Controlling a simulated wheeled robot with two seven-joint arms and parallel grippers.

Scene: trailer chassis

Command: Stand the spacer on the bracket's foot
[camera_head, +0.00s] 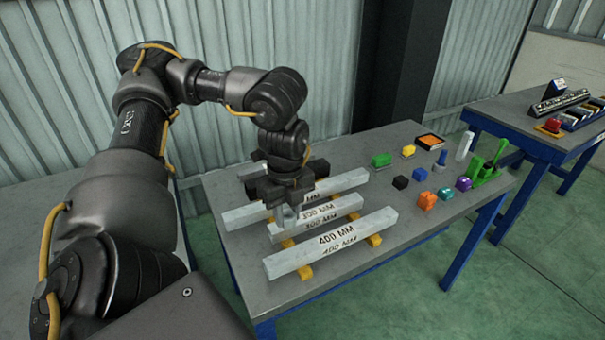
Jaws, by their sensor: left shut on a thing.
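My left gripper (284,202) points down over the near left part of the grey table. It is shut on a small light-grey piece (283,216), largely covered by the fingers. The piece is low, by the left end of the bar marked 300 MM (325,215); I cannot tell whether it touches the bar or the table. I cannot tell the spacer and the bracket's foot apart here. My right gripper is not in view.
A bar marked 400 MM (330,243) lies nearest on yellow supports (374,240), with another pale bar (345,182) behind. Small coloured blocks, a green fixture (484,172) and an orange-topped tray (431,141) stand to the right. The table's front right is clear.

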